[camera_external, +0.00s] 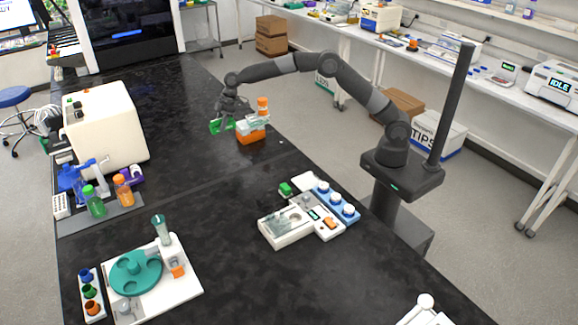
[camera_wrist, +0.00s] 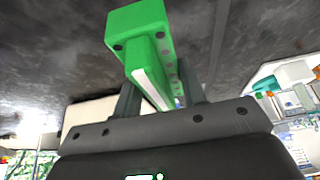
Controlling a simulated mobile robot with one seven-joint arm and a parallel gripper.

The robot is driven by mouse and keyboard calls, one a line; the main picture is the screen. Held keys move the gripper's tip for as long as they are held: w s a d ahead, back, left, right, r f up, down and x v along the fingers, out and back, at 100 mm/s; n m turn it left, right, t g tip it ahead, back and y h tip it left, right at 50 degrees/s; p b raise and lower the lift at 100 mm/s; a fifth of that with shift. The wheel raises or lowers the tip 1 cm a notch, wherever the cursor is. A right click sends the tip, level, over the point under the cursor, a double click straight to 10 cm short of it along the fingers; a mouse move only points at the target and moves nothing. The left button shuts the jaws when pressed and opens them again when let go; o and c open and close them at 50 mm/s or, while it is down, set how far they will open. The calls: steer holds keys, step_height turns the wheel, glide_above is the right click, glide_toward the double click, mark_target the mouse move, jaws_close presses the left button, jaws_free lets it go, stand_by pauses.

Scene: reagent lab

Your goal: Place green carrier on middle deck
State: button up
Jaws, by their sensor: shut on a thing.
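The green carrier (camera_external: 215,127) is a bright green block with dark round holes, and in the wrist view (camera_wrist: 140,25) it stands out beyond the fingers. My gripper (camera_external: 228,108) is shut on it; in the wrist view the fingers (camera_wrist: 160,92) are on either side of it. It appears held over the black bench, just left of an orange and pale stacked unit (camera_external: 251,133) with an orange-capped bottle. A white deck unit (camera_external: 287,228) with a clear-covered tray is nearer the camera. I cannot tell which surface is the middle deck.
A small green block (camera_external: 286,189) and a blue rack (camera_external: 335,200) with white-topped items adjoin the white unit. A teal carousel (camera_external: 136,273) is front left. A cream instrument (camera_external: 105,127) and bottles are at left. The bench's centre (camera_external: 190,185) is clear.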

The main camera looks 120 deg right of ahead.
glide_above(223, 158)
steer(key=s, duration=0.2)
step_height(223, 158, down, 5)
steer(key=f, duration=1)
steer(key=shift+w+d, duration=0.1)
steer(key=shift+w, duration=0.2)
steer(key=shift+f, duration=0.1)
steer(key=o, duration=1)
steer(key=shift+o, duration=0.2)
